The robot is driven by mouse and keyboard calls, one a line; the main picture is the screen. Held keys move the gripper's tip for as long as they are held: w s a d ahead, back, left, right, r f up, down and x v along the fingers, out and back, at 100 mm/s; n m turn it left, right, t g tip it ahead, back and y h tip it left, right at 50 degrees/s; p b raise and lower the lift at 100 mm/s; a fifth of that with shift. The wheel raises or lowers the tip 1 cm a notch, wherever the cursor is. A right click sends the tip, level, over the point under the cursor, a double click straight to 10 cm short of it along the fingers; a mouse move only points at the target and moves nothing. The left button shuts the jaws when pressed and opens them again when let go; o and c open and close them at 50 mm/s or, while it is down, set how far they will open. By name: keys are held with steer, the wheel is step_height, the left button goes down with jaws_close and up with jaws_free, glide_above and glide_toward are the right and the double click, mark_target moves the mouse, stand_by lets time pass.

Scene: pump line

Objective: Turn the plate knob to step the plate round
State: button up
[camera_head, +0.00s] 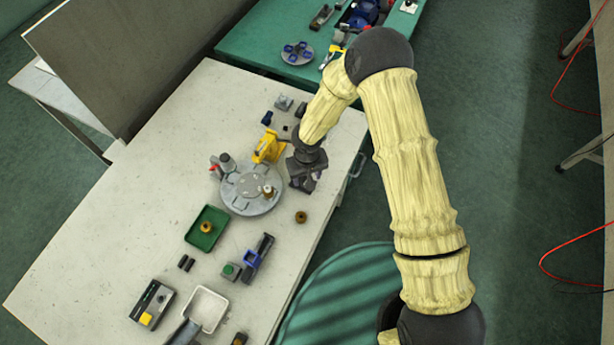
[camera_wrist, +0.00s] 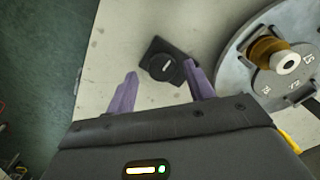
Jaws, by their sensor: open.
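The round grey plate (camera_head: 238,203) lies on the pale table, with a brass-and-white piece (camera_head: 268,191) on it. The wrist view shows part of the plate (camera_wrist: 232,77) at the right, with number marks and the brass piece (camera_wrist: 265,50). A black round knob on a square black base (camera_wrist: 162,66) stands on the table beside the plate. My gripper (camera_wrist: 160,72) is open, its two purple fingers apart, with the knob between and beyond their tips in the picture. Whether they touch it I cannot tell. In the head view my gripper (camera_head: 304,178) is right of the plate and hides the knob.
A yellow bracket (camera_head: 266,147) and a grey post with a red part (camera_head: 226,164) stand at the plate's edge. A brass ring (camera_head: 301,217) lies in front. A green tray (camera_head: 195,237) and a blue-and-black fixture (camera_head: 257,258) are nearer. Bare table lies at the left.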

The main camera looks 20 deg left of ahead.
steer(key=shift+s+a+f, duration=0.15)
steer(key=shift+s+f, duration=0.05)
steer(key=shift+f, duration=0.6)
steer(key=c, duration=1)
steer(key=shift+o, duration=0.2)
steer(key=shift+w+n, duration=0.1)
steer(key=shift+n, duration=0.4)
steer(key=n+b, duration=0.2)
steer(key=n, duration=0.1)
steer(key=shift+f, duration=0.1)
steer(key=n+b, duration=0.1)
steer(key=n, duration=0.3)
steer(key=shift+n+b, duration=0.35)
steer(key=shift+n, duration=0.05)
steer(key=n, duration=0.4)
steer(key=shift+n+b, duration=0.3)
steer(key=n, duration=0.4)
steer(key=shift+n, duration=0.4)
